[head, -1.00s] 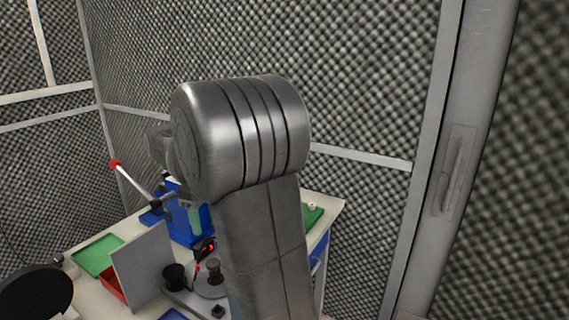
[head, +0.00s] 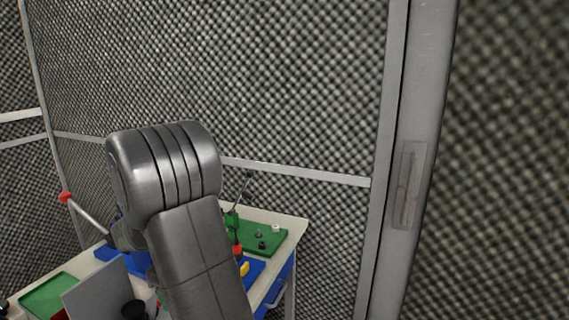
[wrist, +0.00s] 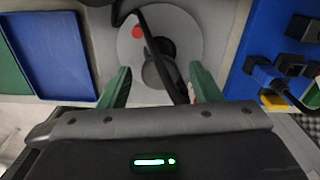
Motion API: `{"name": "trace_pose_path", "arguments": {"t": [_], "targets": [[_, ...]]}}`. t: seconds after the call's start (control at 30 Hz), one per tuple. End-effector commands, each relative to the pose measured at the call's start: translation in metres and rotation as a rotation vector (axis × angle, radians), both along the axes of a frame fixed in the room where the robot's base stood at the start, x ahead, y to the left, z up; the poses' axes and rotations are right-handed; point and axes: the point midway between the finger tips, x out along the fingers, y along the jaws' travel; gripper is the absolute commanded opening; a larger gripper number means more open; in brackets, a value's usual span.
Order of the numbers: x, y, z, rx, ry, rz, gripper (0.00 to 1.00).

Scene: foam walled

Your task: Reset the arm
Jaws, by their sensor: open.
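My arm's large grey joint and link fill the middle of the head view and hide part of the table (head: 292,222). My gripper (wrist: 160,88) shows in the wrist view, with two green fingers spread apart and nothing held between them. Beyond the fingers is a round grey base (wrist: 190,28) with a dark knob or post and a red dot on it. A black cable runs across it between the fingers. I cannot tell from the head view where the gripper is, as the arm hides it.
A blue tray (wrist: 48,50) lies left of the gripper, and a blue board with black connectors (wrist: 262,62) lies right. On the table are a green board (head: 262,236) with small parts, a green tray (head: 48,296), a grey upright panel (head: 98,294) and a red-tipped lever (head: 84,214). Foam walls stand behind.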

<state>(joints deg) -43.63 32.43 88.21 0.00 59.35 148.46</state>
Motion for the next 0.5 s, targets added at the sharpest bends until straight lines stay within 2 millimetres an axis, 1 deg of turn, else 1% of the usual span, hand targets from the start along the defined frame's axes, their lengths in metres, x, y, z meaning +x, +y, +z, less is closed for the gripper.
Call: {"name": "trace_pose_path", "arguments": {"t": [0.33,0.43,0.5], "targets": [[0.0,0.0,0.002,0.0,0.0,0.004,0.58],[0.0,0.0,0.008,0.001,-0.001,0.002,0.58],[0.001,0.001,0.016,0.002,-0.003,0.0,0.58]]}}
